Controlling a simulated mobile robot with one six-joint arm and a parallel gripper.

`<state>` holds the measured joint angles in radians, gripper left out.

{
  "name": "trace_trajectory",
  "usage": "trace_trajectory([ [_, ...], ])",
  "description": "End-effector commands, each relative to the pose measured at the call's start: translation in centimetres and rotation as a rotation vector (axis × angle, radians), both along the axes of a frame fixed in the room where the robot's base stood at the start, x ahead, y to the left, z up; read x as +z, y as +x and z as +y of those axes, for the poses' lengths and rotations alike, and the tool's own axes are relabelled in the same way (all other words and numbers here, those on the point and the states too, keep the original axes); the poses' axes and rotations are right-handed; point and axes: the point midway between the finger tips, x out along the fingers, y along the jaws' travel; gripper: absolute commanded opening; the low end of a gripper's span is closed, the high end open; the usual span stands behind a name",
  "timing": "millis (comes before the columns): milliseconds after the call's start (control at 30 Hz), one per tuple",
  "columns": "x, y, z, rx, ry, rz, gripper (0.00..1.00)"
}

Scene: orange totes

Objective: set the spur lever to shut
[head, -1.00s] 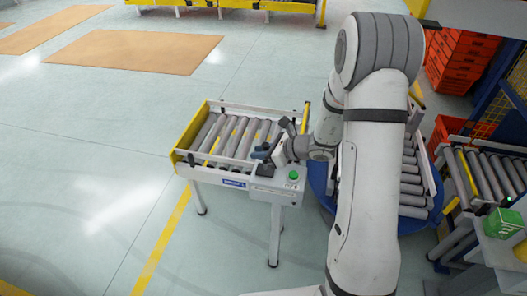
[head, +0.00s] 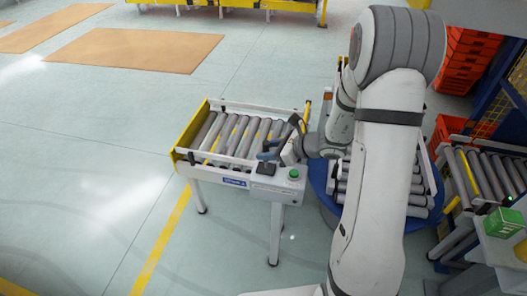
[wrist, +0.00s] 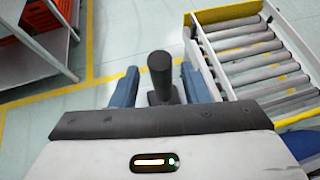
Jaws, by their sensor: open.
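A dark lever with a round-topped cylindrical grip (wrist: 160,72) stands between my gripper's fingers in the wrist view. My gripper (wrist: 160,87) is open, with one blue finger on each side of the lever and a visible gap on both sides. In the head view my gripper (head: 268,151) is over the near right corner of the spur conveyor (head: 238,182), beside its control panel. The lever cannot be made out clearly there. The conveyor also shows at the right of the wrist view (wrist: 193,58).
A green button (head: 293,174) sits on the panel near my gripper. A blue round turntable (head: 320,190) with rollers is partly behind my arm. Orange totes (head: 466,60) are stacked at the back right. A green box (head: 508,222) stands at the right.

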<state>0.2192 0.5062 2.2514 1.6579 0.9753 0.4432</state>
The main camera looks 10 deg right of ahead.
Motion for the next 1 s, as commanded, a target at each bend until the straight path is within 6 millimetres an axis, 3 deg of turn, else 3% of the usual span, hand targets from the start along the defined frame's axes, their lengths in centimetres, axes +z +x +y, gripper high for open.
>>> trace_trajectory([
  [100, 1.1, -1.0, -1.8, -0.004, 0.0, -0.003, 0.41],
  [333, 2.3, -2.3, -3.6, -0.001, 0.001, 0.0, 0.41],
  [867, 2.5, -2.5, -3.7, 0.003, 0.0, -0.001, 0.41],
  [1000, 3.5, -3.5, -2.9, 0.08, -0.05, -0.038, 0.41],
])
